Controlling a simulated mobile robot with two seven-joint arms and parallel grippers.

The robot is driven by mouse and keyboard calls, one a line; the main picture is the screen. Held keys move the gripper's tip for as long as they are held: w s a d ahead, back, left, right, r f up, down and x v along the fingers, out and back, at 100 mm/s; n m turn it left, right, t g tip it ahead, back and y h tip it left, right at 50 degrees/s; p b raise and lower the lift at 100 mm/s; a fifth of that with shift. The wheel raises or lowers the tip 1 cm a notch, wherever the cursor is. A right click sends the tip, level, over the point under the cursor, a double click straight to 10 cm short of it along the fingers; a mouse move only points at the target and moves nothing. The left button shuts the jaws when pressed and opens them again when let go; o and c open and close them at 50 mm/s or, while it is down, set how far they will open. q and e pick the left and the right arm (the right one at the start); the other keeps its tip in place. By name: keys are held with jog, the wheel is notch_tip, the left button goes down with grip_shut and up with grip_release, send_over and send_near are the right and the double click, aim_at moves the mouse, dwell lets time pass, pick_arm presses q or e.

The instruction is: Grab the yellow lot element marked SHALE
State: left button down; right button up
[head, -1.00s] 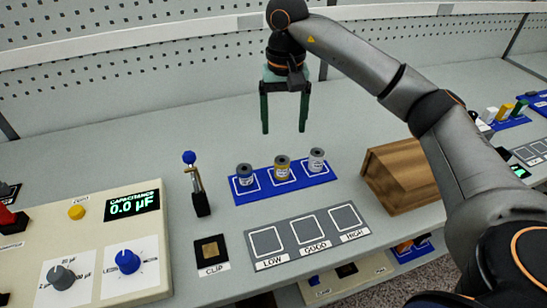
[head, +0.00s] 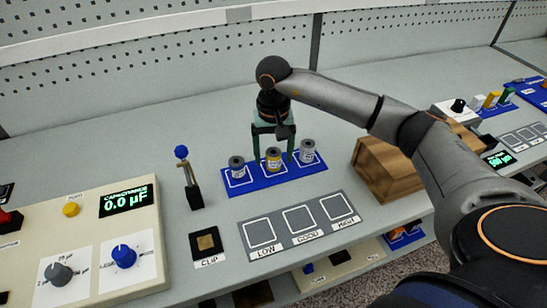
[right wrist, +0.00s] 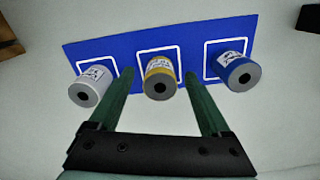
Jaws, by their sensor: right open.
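The yellow lot element (head: 273,159) stands upright in the middle square of the blue mat (head: 232,211); its mark is too small to read. In the right wrist view the yellow element (right wrist: 159,78) lies between my two green fingers, with gaps on both sides. My right gripper (head: 271,158) is open, pointing down, its fingers reaching down around the yellow element from behind. A blue-banded element (head: 236,168) stands on the left of it and a white-banded element (head: 307,151) on the right. My left gripper is not in view.
A grey tray (head: 281,240) with squares marked LOW, GOOD and HIGH lies in front of the mat. A lever with a blue knob (head: 181,151) stands left. A capacitance panel (head: 85,245) is at the lower left.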

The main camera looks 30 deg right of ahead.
jog(key=shift+c, duration=0.3)
grip_shut()
dwell(0.3)
